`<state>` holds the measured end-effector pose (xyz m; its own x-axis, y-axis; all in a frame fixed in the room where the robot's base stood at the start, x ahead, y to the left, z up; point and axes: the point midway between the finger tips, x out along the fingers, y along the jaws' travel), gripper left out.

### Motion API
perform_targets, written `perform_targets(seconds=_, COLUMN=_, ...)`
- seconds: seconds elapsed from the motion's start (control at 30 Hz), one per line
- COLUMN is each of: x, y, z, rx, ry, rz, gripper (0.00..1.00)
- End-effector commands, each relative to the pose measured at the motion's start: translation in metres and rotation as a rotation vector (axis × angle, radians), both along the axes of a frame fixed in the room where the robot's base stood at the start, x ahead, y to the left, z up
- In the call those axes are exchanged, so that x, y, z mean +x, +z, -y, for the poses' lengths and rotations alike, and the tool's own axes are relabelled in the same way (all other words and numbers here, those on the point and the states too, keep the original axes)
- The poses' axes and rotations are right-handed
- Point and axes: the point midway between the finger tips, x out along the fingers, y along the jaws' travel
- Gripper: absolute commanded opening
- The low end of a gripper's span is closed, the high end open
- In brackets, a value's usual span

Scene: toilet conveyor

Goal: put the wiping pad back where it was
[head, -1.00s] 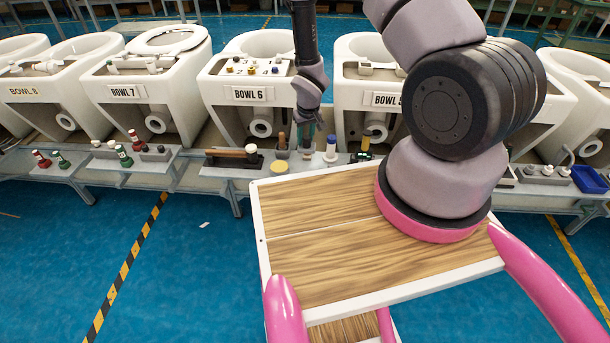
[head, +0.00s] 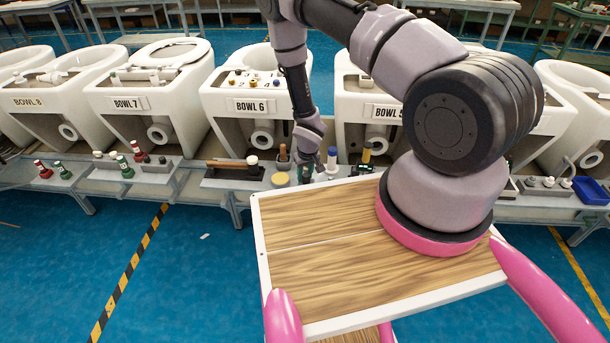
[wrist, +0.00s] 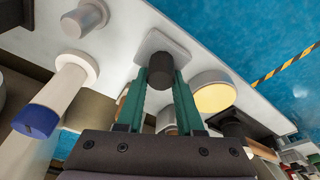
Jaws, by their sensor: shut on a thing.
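My gripper (head: 305,174) is low over the front shelf below BOWL 6, pointing down. In the wrist view its green fingers (wrist: 160,85) are shut on the dark round knob of a pale grey square plate, which I take to be the wiping pad (wrist: 151,46). The plate lies flat, over or on the pale shelf; I cannot tell whether it touches. In the head view the pad is too small and hidden by the gripper to make out. A round yellow-topped disc (head: 280,179) stands just left of my gripper, also in the wrist view (wrist: 214,97).
A white bottle with a blue cap (head: 332,160) stands close right of my gripper and shows in the wrist view (wrist: 38,118). A dark tray with a wooden-handled tool (head: 232,168) lies left. The toilet bowl marked BOWL 6 (head: 250,120) stands behind.

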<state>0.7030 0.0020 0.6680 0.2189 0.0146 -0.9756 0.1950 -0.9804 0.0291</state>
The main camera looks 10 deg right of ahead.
Motion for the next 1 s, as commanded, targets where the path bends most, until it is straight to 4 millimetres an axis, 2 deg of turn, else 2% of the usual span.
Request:
perform_targets(seconds=0.17, x=0.0, y=-0.002, z=0.0, rx=0.0, ry=0.0, rz=-0.001, gripper=0.0)
perform_targets(seconds=0.2, x=0.0, y=-0.003, z=0.0, rx=0.0, ry=0.001, rz=-0.001, gripper=0.4)
perform_targets(seconds=0.27, x=0.0, y=-0.002, z=0.0, rx=0.0, ry=0.001, rz=0.0, gripper=0.63)
perform_targets(seconds=0.3, x=0.0, y=-0.002, z=0.0, rx=0.0, ry=0.001, rz=-0.001, gripper=0.66)
perform_targets(seconds=0.67, x=-0.001, y=0.004, z=0.0, rx=0.0, ry=0.0, rz=-0.001, gripper=0.66)
perform_targets(seconds=0.77, x=-0.003, y=0.018, z=0.0, rx=0.001, ry=-0.001, rz=0.001, gripper=0.66)
perform_targets(seconds=1.0, x=-0.014, y=0.069, z=0.001, rx=0.002, ry=-0.001, rz=0.002, gripper=0.66)
